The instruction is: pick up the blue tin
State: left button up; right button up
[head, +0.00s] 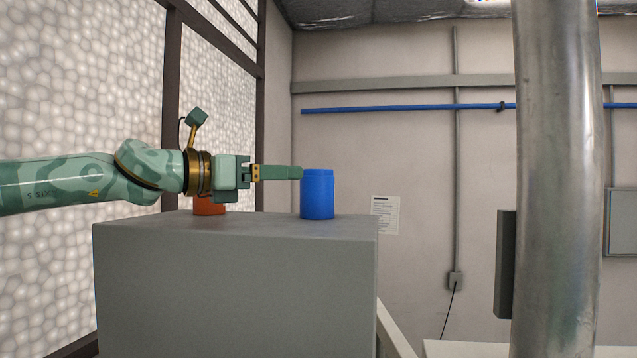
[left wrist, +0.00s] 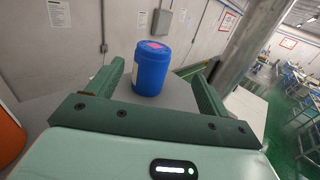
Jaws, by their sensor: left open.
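The blue tin (head: 317,196) stands upright on top of a grey block (head: 235,285), near its right end. My left gripper (head: 300,173) reaches in level from the left, and its fingertips are at the upper left side of the tin in the head view. In the left wrist view, the blue tin (left wrist: 152,68) shows between and beyond the two green fingers (left wrist: 160,80), which are spread apart. It has a pink mark on its lid. I cannot tell whether a finger touches it. My right gripper is not in view.
An orange-red object (head: 208,206) stands on the block behind my left wrist; its edge also shows in the left wrist view (left wrist: 8,137). A thick metal post (head: 556,180) rises at the right. The block's top is otherwise clear.

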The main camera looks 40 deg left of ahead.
aim_at(305, 174)
pick_arm(q)
jog(key=p+x, duration=0.1)
jog(key=x, duration=0.3)
jog(key=shift+w+p, duration=0.3)
jog(key=shift+w, duration=0.1)
jog(key=shift+x, duration=1)
jog(key=shift+w+a+f+p, duration=0.1)
jog(key=shift+p, duration=0.35)
jog(key=p+x, duration=0.3)
jog(key=x, duration=0.1)
jog(key=shift+w+a+f, duration=0.1)
jog(key=shift+a, duration=0.25)
jog(key=shift+w+d+f, duration=0.1)
jog(key=shift+w, duration=0.4)
jog(key=shift+s, duration=0.35)
jog(key=c, duration=1)
jog(key=shift+c, duration=0.9)
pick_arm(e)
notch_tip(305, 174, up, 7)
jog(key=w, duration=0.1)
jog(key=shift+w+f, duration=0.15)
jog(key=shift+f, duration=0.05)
